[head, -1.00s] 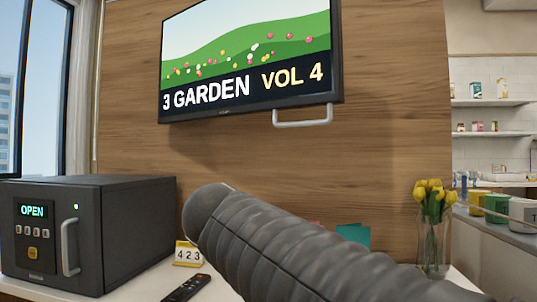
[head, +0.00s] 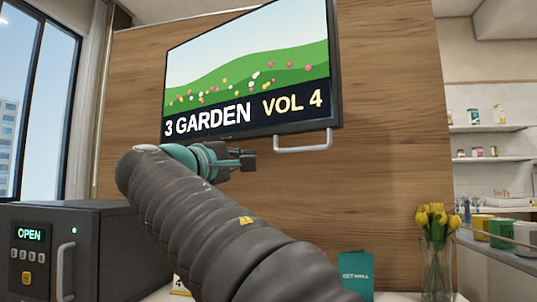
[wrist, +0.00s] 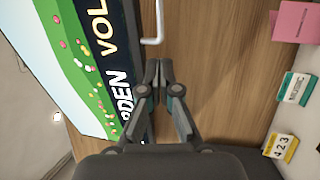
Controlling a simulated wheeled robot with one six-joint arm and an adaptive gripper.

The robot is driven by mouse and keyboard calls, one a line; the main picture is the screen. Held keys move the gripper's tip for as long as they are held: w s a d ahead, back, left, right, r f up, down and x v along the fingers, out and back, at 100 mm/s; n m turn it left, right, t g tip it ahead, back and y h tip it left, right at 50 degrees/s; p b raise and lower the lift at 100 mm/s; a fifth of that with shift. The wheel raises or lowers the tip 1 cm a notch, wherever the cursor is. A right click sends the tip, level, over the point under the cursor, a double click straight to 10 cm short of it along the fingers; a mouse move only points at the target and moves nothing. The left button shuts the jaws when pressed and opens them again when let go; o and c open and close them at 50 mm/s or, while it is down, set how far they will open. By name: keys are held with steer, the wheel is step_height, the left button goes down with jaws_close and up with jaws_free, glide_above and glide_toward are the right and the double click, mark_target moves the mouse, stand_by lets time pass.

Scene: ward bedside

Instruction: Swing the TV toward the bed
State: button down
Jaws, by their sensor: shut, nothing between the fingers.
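The TV (head: 247,75) hangs on the wooden wall panel, its lit screen reading "3 GARDEN VOL 4". A pale handle bar (head: 303,146) sticks out under its lower right edge. In the wrist view the TV (wrist: 85,60) lies on its side at the left, with the end of the handle (wrist: 155,38) at top centre. My gripper (head: 250,159) is just below the TV's lower edge, left of the handle and apart from it. In the wrist view my gripper (wrist: 158,68) has its fingers together with nothing between them. The bed is not in view.
A dark safe (head: 75,250) reading "OPEN" stands at the lower left. A glass vase with yellow tulips (head: 436,240) and a teal card (head: 356,273) stand at the lower right. The wood panel (head: 385,190) right of the handle is clear.

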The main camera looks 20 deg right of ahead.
mark_target(285, 151)
steer(key=p+x, duration=0.2)
steer(key=x, duration=1.1)
steer(key=shift+w+d, duration=0.25)
steer(key=shift+d, duration=0.05)
